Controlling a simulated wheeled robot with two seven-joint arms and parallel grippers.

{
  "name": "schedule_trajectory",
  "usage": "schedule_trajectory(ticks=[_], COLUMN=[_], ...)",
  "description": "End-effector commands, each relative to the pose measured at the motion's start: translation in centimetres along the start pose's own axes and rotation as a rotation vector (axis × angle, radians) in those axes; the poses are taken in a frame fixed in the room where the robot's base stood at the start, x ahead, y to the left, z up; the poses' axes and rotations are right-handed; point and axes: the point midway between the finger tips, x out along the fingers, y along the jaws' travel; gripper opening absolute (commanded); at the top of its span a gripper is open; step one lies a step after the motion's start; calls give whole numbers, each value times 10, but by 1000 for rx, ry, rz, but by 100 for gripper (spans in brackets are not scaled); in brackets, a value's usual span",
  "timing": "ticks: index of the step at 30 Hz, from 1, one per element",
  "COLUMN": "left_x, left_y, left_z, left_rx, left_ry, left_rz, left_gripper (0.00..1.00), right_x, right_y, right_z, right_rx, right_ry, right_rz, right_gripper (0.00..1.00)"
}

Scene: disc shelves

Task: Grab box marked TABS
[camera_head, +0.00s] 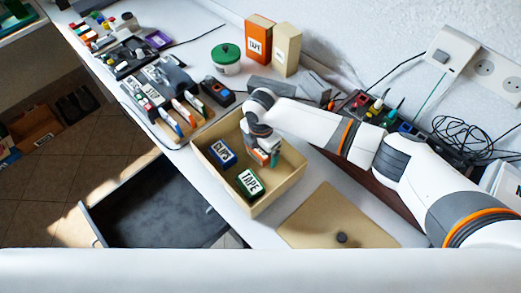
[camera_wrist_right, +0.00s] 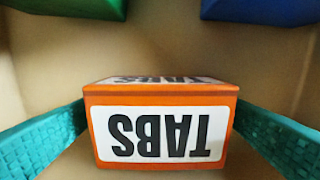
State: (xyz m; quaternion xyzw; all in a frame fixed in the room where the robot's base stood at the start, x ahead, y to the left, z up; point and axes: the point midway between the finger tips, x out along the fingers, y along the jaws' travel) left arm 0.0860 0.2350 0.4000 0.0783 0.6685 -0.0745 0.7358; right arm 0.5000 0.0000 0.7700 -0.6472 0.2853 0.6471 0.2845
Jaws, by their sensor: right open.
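An orange box marked TABS (camera_wrist_right: 160,133) stands in the tan open box (camera_head: 274,207). In the wrist view its white label is upside down. My right gripper (camera_head: 264,157) reaches down into the tan box from above. Its teal fingers (camera_wrist_right: 160,140) are open, one on each side of the TABS box, with small gaps seeming to show. In the head view the gripper hides most of the TABS box. My left gripper is not in view.
A blue CLIPS box (camera_head: 222,153) and a green TAPE box (camera_head: 249,182) sit in the same tan box. A tan lid (camera_head: 310,220) lies to the right. An open grey drawer (camera_head: 165,210) is below left.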

Motion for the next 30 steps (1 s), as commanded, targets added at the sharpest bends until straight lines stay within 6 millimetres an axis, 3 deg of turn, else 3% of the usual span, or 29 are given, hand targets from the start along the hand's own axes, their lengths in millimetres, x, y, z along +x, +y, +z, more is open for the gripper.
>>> schedule_trajectory(ticks=[2, 11, 20, 30], left_x=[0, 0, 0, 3], left_y=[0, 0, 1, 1], left_z=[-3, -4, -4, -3], left_rx=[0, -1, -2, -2], left_ry=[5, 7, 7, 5], left_rz=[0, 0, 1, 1], left_gripper=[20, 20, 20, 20], right_x=[0, -1, -5, -67], right_y=[0, 0, -1, -1], right_z=[0, 0, 0, 0], right_rx=[0, 0, -1, -1], right_ry=[0, 0, -1, 0], right_rz=[0, -1, -3, -5], right_gripper=[94, 46, 45, 45])
